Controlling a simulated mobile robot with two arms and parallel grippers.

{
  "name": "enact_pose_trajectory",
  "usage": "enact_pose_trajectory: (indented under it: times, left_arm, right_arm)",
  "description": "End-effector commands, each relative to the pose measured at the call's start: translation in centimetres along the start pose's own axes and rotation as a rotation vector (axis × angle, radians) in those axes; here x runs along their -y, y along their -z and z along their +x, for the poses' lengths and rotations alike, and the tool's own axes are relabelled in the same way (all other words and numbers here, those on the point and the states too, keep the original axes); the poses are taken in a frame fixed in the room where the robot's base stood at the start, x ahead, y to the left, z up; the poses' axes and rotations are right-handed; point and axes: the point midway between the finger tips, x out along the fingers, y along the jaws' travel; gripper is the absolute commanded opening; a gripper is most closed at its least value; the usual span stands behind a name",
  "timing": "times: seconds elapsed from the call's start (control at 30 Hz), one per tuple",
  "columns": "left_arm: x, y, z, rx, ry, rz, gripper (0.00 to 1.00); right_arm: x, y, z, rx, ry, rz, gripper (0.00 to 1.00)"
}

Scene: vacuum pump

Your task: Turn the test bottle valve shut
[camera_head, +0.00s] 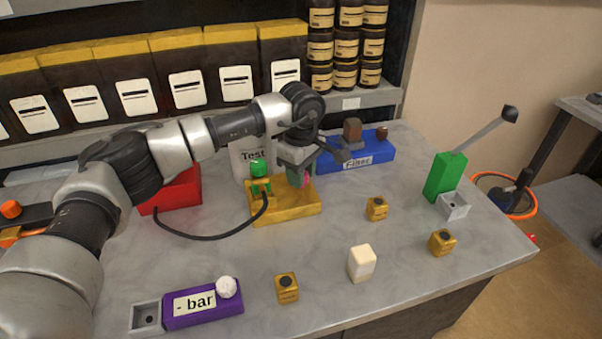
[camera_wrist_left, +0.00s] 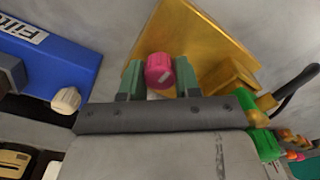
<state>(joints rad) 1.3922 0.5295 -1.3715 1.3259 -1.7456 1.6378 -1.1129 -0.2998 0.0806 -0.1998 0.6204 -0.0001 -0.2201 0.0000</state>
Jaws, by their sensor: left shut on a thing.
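The test bottle (camera_head: 252,155) is a pale container with a "Test" label, standing behind a yellow block (camera_head: 287,210). A pink valve knob (camera_wrist_left: 160,73) sits at the yellow block (camera_wrist_left: 196,35) and shows between the fingers in the left wrist view; in the head view only a bit of pink (camera_head: 306,181) shows. My left gripper (camera_head: 300,178) is over the right part of the yellow block. In the wrist view its green-grey fingers (camera_wrist_left: 159,78) are shut on the pink knob, one on each side. My right gripper is not in view.
A green fitting (camera_head: 259,170) with a black hose stands on the block's left. A blue "Filter" block (camera_head: 372,150) is behind right, a red block (camera_head: 178,190) at left. Small yellow cubes (camera_head: 376,208), a white block (camera_head: 361,263) and a purple "bar" block (camera_head: 203,305) lie in front.

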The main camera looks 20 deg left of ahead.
Motion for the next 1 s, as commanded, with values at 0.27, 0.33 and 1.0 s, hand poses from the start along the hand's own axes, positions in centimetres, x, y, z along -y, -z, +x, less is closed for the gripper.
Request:
enact_pose_trajectory:
  times: [0.27,0.33,1.0]
  left_arm:
    - [-0.1,0.1,-0.2,-0.001,-0.005,0.000,0.09]
    - [-0.1,0.1,-0.2,-0.001,-0.005,0.000,0.41]
    - [-0.1,0.0,-4.1,-0.001,-0.007,0.000,0.58]
  right_arm:
    - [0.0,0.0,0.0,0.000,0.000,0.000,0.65]
    - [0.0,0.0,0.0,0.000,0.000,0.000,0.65]
    - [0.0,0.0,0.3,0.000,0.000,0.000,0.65]
